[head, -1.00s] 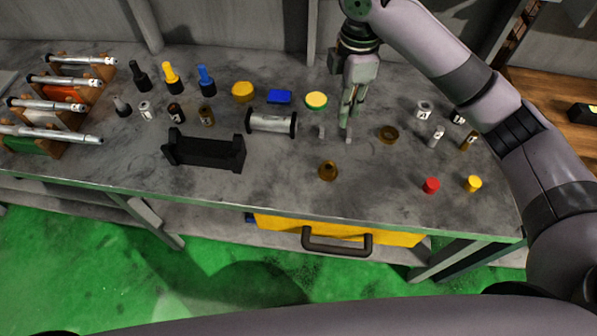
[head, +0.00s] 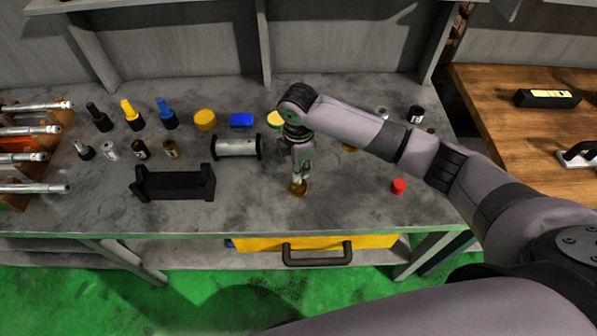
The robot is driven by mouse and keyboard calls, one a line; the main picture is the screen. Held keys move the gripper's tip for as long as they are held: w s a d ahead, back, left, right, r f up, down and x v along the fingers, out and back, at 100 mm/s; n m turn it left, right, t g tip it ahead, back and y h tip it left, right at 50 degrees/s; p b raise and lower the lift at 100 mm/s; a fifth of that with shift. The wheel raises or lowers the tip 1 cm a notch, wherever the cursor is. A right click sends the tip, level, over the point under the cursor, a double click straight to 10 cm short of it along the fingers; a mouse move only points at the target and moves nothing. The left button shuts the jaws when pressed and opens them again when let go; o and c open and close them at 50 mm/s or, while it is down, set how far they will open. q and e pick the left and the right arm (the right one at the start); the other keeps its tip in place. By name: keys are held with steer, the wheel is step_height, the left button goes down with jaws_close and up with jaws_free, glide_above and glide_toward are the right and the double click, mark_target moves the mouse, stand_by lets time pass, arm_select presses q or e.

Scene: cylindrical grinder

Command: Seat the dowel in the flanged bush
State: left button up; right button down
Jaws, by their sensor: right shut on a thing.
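The flanged bush (head: 298,190), a small brass-coloured piece, stands on the bench top towards the front edge in the head view. My right gripper (head: 299,178) points down directly over it, with the fingertips at or just above its top. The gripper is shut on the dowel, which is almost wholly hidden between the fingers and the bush. I cannot tell whether the dowel is in the bore or still above it. My left gripper is not in view.
A black cradle (head: 173,184) and a grey cylinder with black ends (head: 236,147) stand left of the gripper. A red cap (head: 398,186) lies to the right. A brass ring (head: 349,148) is partly hidden by my right arm. Bench surface around the bush is clear.

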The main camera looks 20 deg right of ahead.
step_height(320, 180, down, 2)
steer(key=shift+f, duration=0.3)
steer(key=shift+f, duration=0.15)
steer(key=c, duration=1.7)
jaws_free()
steer(key=shift+o, duration=0.2)
step_height(320, 180, up, 12)
steer(key=shift+r+b, duration=0.2)
steer(key=shift+b, duration=0.45)
steer(key=shift+f, duration=0.1)
